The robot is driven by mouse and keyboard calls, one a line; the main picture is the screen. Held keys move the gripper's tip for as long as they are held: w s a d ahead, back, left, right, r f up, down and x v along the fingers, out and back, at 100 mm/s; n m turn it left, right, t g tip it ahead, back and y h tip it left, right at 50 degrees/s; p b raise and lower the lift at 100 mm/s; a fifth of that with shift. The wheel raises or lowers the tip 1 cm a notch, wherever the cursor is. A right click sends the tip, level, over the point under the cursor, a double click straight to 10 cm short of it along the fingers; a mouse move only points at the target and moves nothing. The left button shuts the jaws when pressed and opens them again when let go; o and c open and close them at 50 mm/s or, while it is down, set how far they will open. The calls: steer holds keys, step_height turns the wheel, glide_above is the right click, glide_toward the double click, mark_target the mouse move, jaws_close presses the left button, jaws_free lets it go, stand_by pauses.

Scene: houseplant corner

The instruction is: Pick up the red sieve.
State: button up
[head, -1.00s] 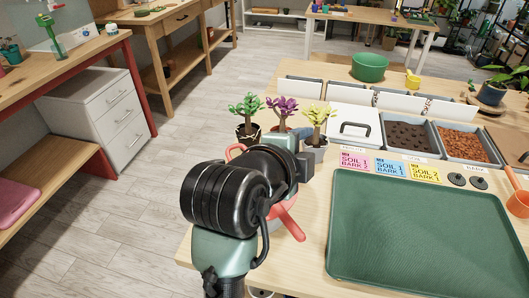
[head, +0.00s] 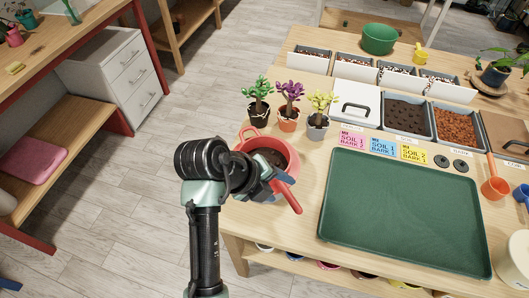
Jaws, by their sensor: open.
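The red sieve (head: 292,156) sits at the left part of the wooden table in the head view. It is round, with a dark inside, a small loop on its far left side and a straight handle pointing toward the near right. My gripper (head: 270,183) is at its near side, by the root of the handle. The gripper is open, but its fingertips are partly hidden by my wrist. I cannot tell whether the handle lies between the fingers. My arm also hides the sieve's near left side.
Three small potted plants (head: 289,118) stand just behind the sieve. A large green tray (head: 400,210) lies to its right. Colored soil cards (head: 383,147), soil bins (head: 405,118) and a green bowl (head: 379,39) are farther back. An orange scoop (head: 494,187) is at right.

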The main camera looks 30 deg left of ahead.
mark_target(286, 193)
steer(key=shift+s+p+x, duration=0.1)
steer(key=shift+p+x, duration=0.2)
steer(key=shift+x, duration=1.4)
steer(key=shift+s+p+x, duration=0.15)
steer(key=shift+p+x, duration=0.1)
steer(key=shift+x, duration=1.5)
steer(key=shift+a+f, duration=0.15)
steer(key=shift+a, duration=0.05)
jaws_close()
